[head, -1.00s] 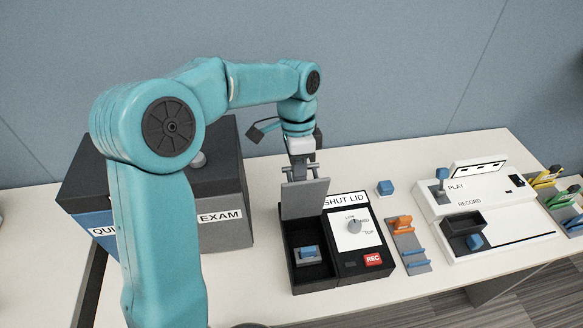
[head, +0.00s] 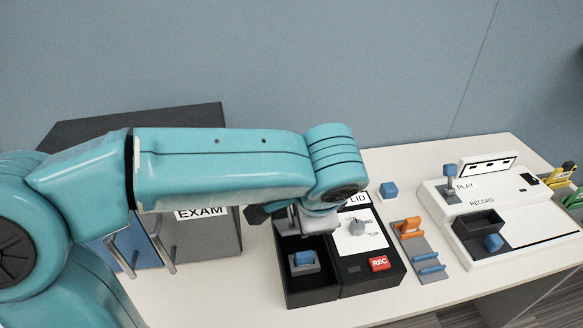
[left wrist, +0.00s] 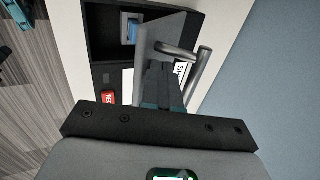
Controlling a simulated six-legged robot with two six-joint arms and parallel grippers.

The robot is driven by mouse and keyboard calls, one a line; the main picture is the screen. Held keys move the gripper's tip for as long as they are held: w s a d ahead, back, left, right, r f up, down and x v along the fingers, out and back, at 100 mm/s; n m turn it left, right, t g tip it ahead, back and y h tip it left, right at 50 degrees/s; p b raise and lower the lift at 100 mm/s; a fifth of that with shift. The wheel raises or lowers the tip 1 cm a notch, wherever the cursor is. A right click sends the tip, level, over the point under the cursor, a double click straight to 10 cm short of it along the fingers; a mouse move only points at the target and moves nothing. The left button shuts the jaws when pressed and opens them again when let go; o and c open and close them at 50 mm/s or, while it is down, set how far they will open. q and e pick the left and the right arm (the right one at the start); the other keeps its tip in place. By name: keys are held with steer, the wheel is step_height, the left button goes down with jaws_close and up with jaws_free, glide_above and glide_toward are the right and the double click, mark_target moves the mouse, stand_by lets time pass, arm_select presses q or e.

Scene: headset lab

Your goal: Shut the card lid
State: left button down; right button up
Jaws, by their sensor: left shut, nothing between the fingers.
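The card box (head: 312,296) is a black open compartment with a blue block on a grey base (head: 304,262) inside. Its grey lid (left wrist: 158,32) shows in the left wrist view as a plate standing raised beside the compartment, with a grey bar handle (left wrist: 200,72) near it. In the head view my wrist hides most of the lid. My left gripper (left wrist: 163,68) is shut and empty, its fingertips close to the lid plate; I cannot tell whether they touch. In the head view its fingers are hidden. My right gripper is not in view.
A loose blue cube (head: 389,189), an orange-handled rack (head: 410,228) and a white PLAY/RECORD console (head: 510,238) stand farther right. A grey EXAM box (head: 205,238) stands left.

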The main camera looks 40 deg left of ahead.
arm_select(q)
steer(key=shift+s+d+f+t+y+b, duration=0.35)
steer(key=shift+d+f+b, duration=0.15)
steer(key=shift+f, duration=0.25)
steer(key=shift+s+d+f, duration=0.35)
steer(key=shift+d+f, duration=0.05)
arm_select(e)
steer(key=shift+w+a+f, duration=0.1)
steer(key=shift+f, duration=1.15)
arm_select(q)
steer(key=shift+r, duration=0.15)
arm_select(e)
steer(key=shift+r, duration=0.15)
